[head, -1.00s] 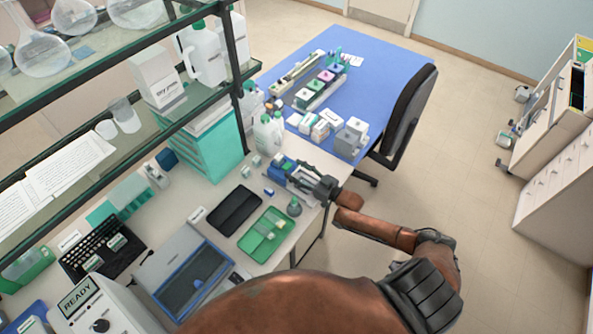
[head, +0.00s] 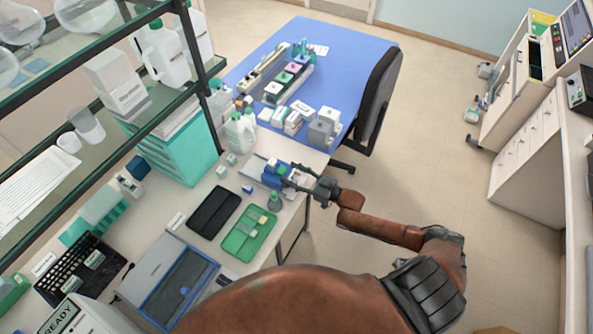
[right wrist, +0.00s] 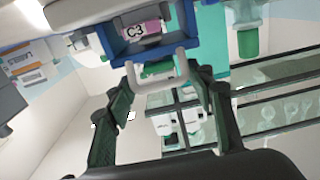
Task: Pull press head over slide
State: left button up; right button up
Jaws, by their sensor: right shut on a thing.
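The slide press (head: 254,166) stands at the right end of the bench in the head view, with a blue press head (head: 271,178) and a pale part exposed on its left side. My right gripper (head: 292,179) reaches it from the right and is shut on the press head's handle. In the right wrist view the pale U-shaped handle (right wrist: 160,84) lies between the fingers of my right gripper (right wrist: 165,78). Just beyond is the blue frame (right wrist: 118,48), with a slide label (right wrist: 141,30) reading C3 inside it. The rest of the slide is hidden. My left gripper is out of view.
A blue table (head: 345,70) and a black chair (head: 378,95) are beyond.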

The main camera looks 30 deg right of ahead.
jog(key=shift+w+d+r, duration=0.1)
jog(key=shift+d+r, duration=0.05)
jog(key=shift+d, duration=0.1)
jog(key=o, duration=1.3)
jog(key=shift+c, duration=0.2)
jog(key=shift+o, duration=0.7)
jog(key=shift+s+d, duration=0.1)
jog(key=shift+s, duration=0.35)
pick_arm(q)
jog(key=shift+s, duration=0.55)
pick_arm(e)
jog(key=v, duration=1.1)
jog(key=shift+s+d, duration=0.15)
jog(key=shift+s, duration=0.15)
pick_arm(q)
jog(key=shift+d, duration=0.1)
